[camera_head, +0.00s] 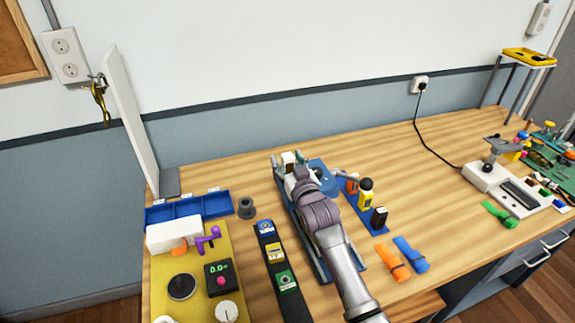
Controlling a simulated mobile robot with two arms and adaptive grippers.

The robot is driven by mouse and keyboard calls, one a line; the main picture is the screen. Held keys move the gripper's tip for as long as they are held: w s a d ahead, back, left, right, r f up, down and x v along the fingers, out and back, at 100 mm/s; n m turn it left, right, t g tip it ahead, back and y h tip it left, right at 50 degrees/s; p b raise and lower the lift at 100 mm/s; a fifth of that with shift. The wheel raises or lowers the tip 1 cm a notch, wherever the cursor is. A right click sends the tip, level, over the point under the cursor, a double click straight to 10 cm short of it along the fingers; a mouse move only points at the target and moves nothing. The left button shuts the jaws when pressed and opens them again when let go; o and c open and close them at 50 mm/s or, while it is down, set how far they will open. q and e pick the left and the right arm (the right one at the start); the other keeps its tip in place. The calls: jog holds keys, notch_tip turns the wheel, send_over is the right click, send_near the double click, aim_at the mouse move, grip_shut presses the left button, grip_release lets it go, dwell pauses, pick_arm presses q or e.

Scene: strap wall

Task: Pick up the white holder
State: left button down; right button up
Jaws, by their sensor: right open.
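My right arm reaches in from the bottom and ends over the middle of the table. Its gripper (290,160) is open at the far end of a dark blue tray (289,208). A small white piece, likely the white holder (288,157), shows at the fingertips, mostly hidden by my gripper and wrist. I cannot tell whether the fingers touch it. A larger white block (165,236) lies on the yellow board at the left. My left gripper is not in view.
Left of my arm are a blue bin (188,208), a yellow board (205,262) with a dial and a grey spool (246,208). To its right are a blue rack (352,215) of small blocks and orange (392,262) and blue straps (411,255). The table's back right is mostly clear.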

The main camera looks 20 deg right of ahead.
jog(key=shift+c, duration=0.5)
grip_shut()
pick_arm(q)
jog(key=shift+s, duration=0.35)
